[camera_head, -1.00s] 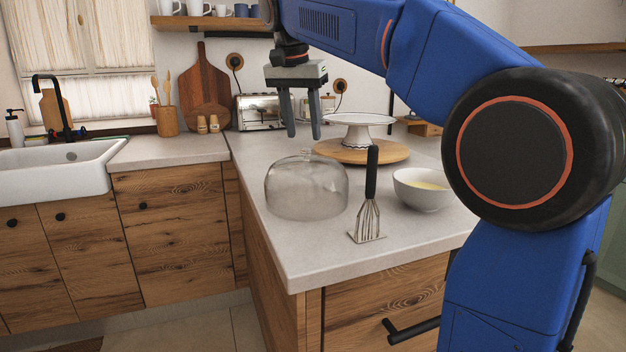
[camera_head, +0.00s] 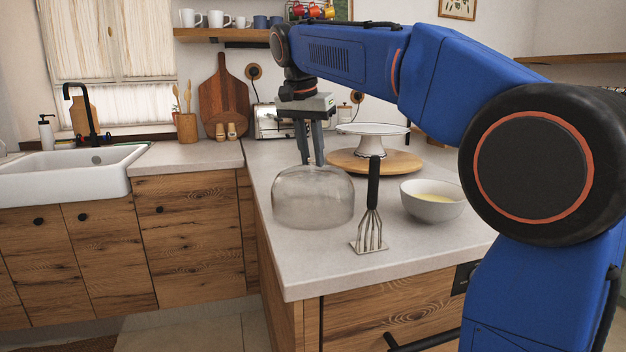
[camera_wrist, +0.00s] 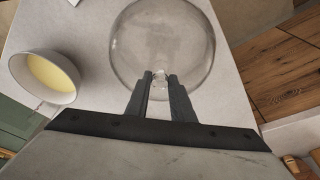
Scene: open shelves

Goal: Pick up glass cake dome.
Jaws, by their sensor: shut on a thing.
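The glass cake dome (camera_head: 312,198) is a clear, rounded cover standing upright on the pale countertop. My gripper (camera_head: 311,162) points down at its top and is shut on the small knob there. In the wrist view the dome (camera_wrist: 160,45) lies beyond the fingers, and my gripper (camera_wrist: 160,80) has the glass knob between its fingertips. The dome's lower rim appears to rest on the counter.
A potato masher (camera_head: 372,220) stands upright right of the dome, with a bowl of yellow liquid (camera_head: 433,203) beyond it. A white cake stand (camera_head: 372,130) on a round wooden board (camera_head: 400,162) is behind. A toaster (camera_head: 272,122) stands at the back. Counter to the dome's front is clear.

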